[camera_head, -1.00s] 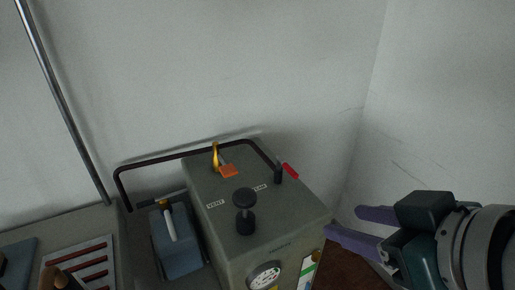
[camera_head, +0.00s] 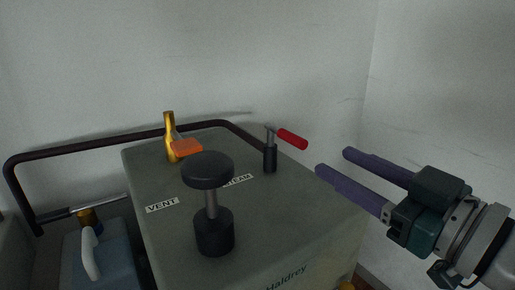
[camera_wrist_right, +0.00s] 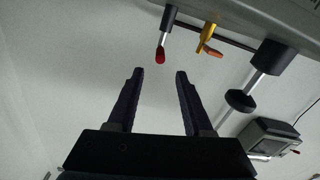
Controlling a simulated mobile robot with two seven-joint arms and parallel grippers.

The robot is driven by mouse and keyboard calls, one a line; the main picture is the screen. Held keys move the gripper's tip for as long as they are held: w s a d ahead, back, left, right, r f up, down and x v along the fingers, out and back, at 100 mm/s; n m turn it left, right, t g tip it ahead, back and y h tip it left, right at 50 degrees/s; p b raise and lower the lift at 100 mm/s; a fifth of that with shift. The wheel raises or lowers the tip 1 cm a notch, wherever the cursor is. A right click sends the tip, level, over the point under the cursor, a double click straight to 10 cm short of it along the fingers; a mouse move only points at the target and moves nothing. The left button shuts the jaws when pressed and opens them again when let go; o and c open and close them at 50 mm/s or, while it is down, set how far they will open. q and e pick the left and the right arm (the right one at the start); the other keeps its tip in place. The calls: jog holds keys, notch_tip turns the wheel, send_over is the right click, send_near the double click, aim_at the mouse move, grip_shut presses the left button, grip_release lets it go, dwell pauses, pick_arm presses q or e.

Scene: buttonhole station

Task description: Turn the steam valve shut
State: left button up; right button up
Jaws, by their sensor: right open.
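The valve with a red lever (camera_head: 292,139) on a dark post (camera_head: 270,158) stands at the right side of the grey box top, close to the "STEAM" label (camera_head: 237,180). The lever points right, toward my right gripper. In the right wrist view, the red tip (camera_wrist_right: 160,55) appears beyond the gap between the fingers. My right gripper (camera_head: 334,161) is open and empty, to the right of the lever and apart from it. Both its fingers (camera_wrist_right: 160,73) show in the wrist view. My left gripper is out of view.
A black round knob (camera_head: 208,169) rises at the front of the grey box (camera_head: 264,226). A yellow valve with an orange tab (camera_head: 187,147) stands at the back left, and a "VENT" label (camera_head: 162,205) lies left. A dark rail (camera_head: 90,149) runs behind.

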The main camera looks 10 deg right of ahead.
aim_at(308, 147)
jog(key=x, duration=0.8)
jog(key=shift+w+a+b, duration=0.2)
jog(key=shift+w+b, duration=0.1)
jog(key=shift+b, duration=0.1)
grip_shut()
dwell(1.0)
